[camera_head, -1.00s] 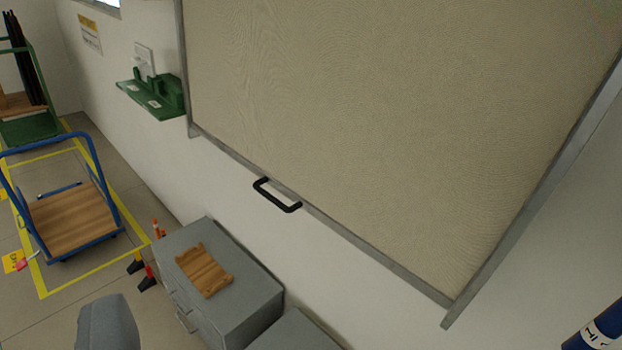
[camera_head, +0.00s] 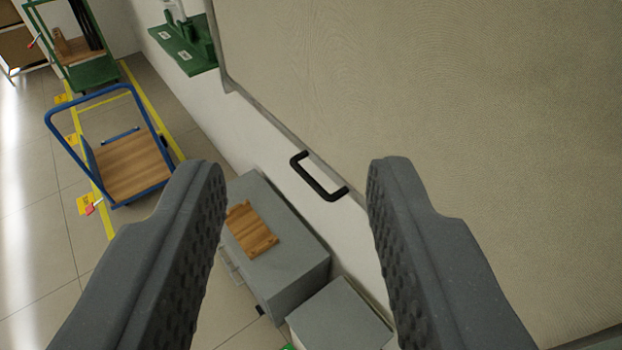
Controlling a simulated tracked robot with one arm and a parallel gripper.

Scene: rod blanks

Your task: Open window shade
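The window shade (camera_head: 430,110) is a large beige textured panel at the right, drawn down, with a grey bottom rail. A black U-shaped handle (camera_head: 318,182) hangs from the rail's lower edge, in front of the white wall. My gripper (camera_head: 297,180) is open, with its two dark grey fingers spread wide in the foreground. The handle appears between the fingertips in the picture, closer to the right finger. No contact with the handle shows, and the depth gap is hard to judge.
A grey cabinet (camera_head: 285,265) with a wooden piece (camera_head: 250,231) on top stands below the handle, with another grey box (camera_head: 340,318) beside it. A green wall shelf (camera_head: 190,50) is upper left. A blue-framed cart (camera_head: 130,165) and a green cart (camera_head: 90,72) stand on the floor at left.

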